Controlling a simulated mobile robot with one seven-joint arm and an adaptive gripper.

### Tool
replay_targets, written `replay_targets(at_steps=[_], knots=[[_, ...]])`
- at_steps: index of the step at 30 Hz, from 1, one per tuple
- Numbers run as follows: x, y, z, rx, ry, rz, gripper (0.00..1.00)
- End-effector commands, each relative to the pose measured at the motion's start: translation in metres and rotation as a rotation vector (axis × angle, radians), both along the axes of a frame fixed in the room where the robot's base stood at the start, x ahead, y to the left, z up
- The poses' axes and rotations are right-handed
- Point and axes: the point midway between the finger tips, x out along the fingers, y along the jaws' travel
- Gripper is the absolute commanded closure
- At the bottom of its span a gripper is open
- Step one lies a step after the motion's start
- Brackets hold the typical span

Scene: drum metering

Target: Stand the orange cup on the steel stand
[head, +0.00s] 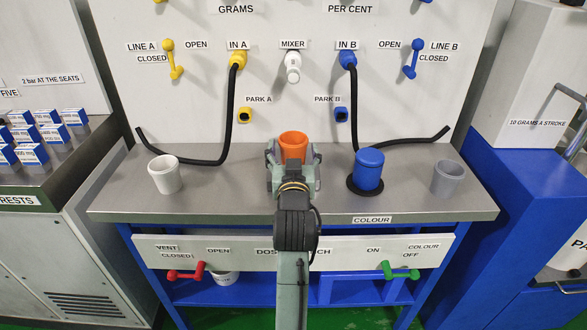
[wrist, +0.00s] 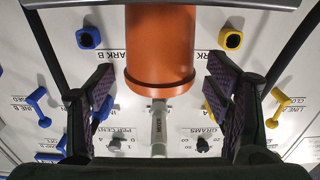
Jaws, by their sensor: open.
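The orange cup (head: 293,144) is at the middle of the bench, below the mixer outlet (head: 293,68). My gripper (head: 293,156) is open, with its fingers near the cup's two sides. In the wrist view, which is upside down, the cup (wrist: 160,45) appears between the spread fingers (wrist: 158,82), with a gap on each side. It looks upright. Its lower part is hidden by my gripper in the head view and cut off in the wrist view. I cannot make out the steel stand; I cannot tell what the cup rests on.
A white cup (head: 165,174) stands on the bench at left. A blue container (head: 368,168) on a black disc and a grey cup (head: 447,178) stand at right. Black hoses (head: 229,115) hang from the panel. Bare steel worktop (head: 225,185) lies left of my gripper.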

Motion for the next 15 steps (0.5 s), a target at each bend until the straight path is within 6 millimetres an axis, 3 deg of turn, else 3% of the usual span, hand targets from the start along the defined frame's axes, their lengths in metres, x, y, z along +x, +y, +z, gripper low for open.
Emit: replay_targets(at_steps=[9,15], knots=[[-0.071,0.000,0.002,-0.001,0.004,0.000,0.28],[-0.082,0.000,0.006,-0.001,0.007,-0.003,0.28]])
